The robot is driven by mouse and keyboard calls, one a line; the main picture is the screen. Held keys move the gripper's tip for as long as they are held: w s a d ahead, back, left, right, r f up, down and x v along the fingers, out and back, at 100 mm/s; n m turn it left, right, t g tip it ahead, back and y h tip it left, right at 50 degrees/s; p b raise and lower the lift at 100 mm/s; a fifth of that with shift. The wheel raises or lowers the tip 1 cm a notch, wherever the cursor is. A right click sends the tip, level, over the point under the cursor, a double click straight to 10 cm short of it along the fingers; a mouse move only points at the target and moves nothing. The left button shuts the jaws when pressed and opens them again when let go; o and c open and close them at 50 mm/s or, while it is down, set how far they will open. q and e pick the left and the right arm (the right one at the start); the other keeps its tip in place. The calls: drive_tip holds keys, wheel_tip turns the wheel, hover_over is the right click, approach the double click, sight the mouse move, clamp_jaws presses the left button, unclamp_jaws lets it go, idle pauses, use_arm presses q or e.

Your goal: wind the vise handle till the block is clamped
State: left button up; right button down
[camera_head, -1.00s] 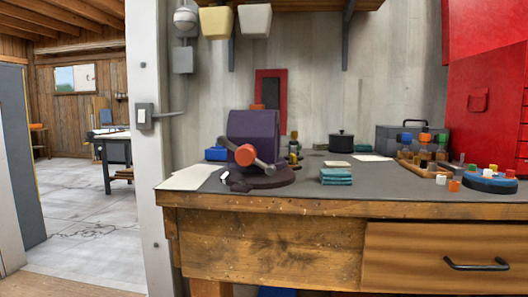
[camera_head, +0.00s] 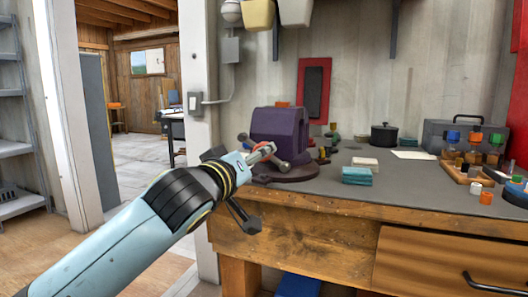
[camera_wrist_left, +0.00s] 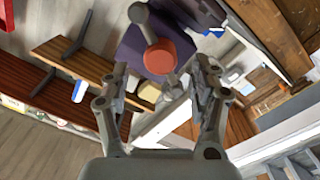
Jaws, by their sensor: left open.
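The purple vise (camera_head: 278,127) stands on a dark round base at the left end of the workbench. Its orange-red hub (camera_wrist_left: 161,57) shows in the wrist view, with the grey handle (camera_wrist_left: 147,30) running from it to a rounded end.
The workbench (camera_head: 330,187) holds teal pads (camera_head: 357,175), a black pot (camera_head: 384,136), a grey toolbox (camera_head: 452,137) and a wooden tray (camera_head: 466,174) of bottles to the right. A white door post (camera_head: 200,110) stands left of the bench.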

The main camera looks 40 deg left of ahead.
use_arm(q)
drive_tip(key=x, duration=0.5)
drive_tip(key=shift+c, duration=0.3)
drive_tip(key=c, duration=1.1)
